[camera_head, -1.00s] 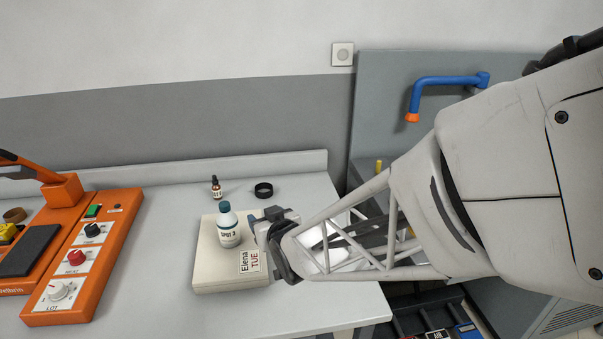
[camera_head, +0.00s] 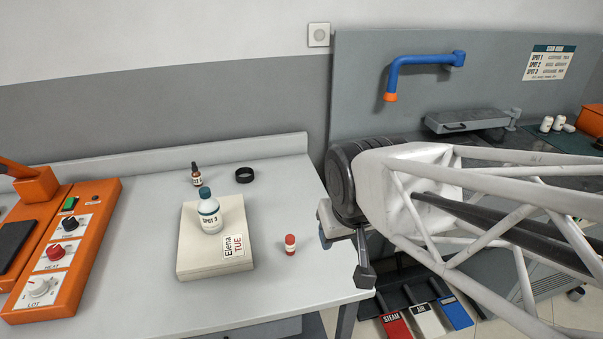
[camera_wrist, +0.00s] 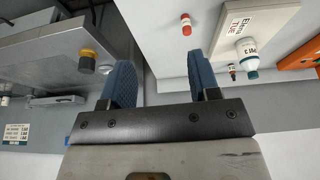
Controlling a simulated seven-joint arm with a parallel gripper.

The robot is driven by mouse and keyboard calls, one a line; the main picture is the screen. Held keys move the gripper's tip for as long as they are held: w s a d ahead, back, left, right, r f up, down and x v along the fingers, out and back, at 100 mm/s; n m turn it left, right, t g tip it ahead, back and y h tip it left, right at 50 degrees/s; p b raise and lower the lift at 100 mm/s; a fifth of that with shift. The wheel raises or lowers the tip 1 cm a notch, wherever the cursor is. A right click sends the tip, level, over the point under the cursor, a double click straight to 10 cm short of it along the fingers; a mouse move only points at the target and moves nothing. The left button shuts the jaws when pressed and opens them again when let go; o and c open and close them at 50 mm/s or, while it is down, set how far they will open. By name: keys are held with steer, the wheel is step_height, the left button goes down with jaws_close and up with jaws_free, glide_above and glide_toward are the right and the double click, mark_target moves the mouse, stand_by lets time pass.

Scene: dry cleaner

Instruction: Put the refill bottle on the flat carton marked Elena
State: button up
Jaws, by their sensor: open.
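The refill bottle (camera_head: 209,213), white with a teal cap and marked SPOT 3, stands upright on the flat carton (camera_head: 190,262). The carton is cream, with a label reading Elena TUE, and lies on the white counter. In the wrist view the bottle (camera_wrist: 247,56) and carton (camera_wrist: 276,22) show at the upper right. My gripper (camera_head: 345,250) is at the counter's right edge, to the right of the carton and apart from it. In the wrist view its two blue pads (camera_wrist: 160,85) are spread wide with nothing between them.
A small red-capped bottle (camera_head: 290,245) stands between the carton and my gripper. A brown dropper bottle (camera_head: 196,175) and a black ring (camera_head: 244,175) lie behind the carton. An orange machine (camera_head: 75,245) stands at left. A blue pipe (camera_head: 425,62) is on the panel at right.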

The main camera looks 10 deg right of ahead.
steer(key=shift+g, duration=0.8)
steer(key=s, duration=0.3)
steer(key=s+r, duration=0.1)
steer(key=shift+s+d, duration=0.15)
steer(key=shift+d, duration=0.25)
